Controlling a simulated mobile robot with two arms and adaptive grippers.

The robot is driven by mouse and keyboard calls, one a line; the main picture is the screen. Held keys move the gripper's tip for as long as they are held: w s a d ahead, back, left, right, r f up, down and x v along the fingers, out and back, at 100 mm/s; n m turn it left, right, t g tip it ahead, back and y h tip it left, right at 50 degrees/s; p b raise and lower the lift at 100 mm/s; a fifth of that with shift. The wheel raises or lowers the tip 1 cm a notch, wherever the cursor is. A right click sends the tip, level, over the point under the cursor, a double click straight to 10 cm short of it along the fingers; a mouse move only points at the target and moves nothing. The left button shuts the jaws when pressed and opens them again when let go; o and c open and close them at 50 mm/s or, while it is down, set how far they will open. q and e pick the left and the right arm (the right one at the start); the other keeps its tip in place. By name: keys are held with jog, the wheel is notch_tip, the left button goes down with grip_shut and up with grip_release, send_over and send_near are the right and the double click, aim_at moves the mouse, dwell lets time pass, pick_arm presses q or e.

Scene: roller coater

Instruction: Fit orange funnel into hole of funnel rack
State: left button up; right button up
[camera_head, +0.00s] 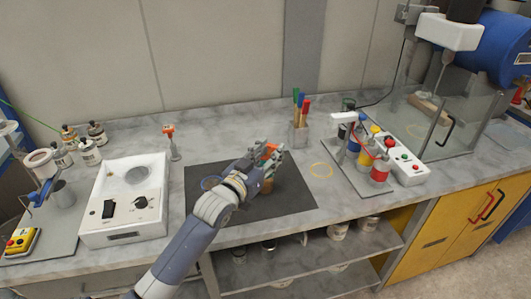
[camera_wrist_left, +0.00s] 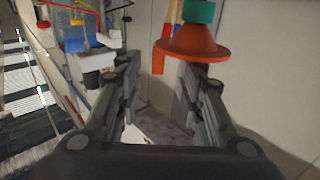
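The orange funnel shows in the left wrist view (camera_wrist_left: 190,47) as a wide orange disc with a narrower teal part above it. It sits at the tip of the right-hand finger; I cannot tell if it touches. In the head view orange and green show by the fingers of my left gripper (camera_head: 268,160), above the dark mat. In the wrist view the fingers of this gripper (camera_wrist_left: 158,85) are spread, with a clear gap. A small grey stand (camera_head: 174,148) with an orange-red top is left of the mat; I cannot tell if it is the funnel rack. My right gripper is not in view.
The dark mat (camera_head: 297,197) lies mid-bench. A cup of brushes (camera_head: 298,133) stands behind it. A white box device (camera_head: 125,200) is to the left.

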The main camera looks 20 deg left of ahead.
aim_at(274, 149)
pick_arm(q)
jog(key=shift+x, duration=1.15)
jog(key=shift+w+d+f+p, duration=0.2)
jog(key=shift+w+p, duration=0.15)
jog(key=shift+w, duration=0.25)
jog(key=shift+s+r, duration=0.1)
jog(key=shift+s, duration=0.05)
grip_shut()
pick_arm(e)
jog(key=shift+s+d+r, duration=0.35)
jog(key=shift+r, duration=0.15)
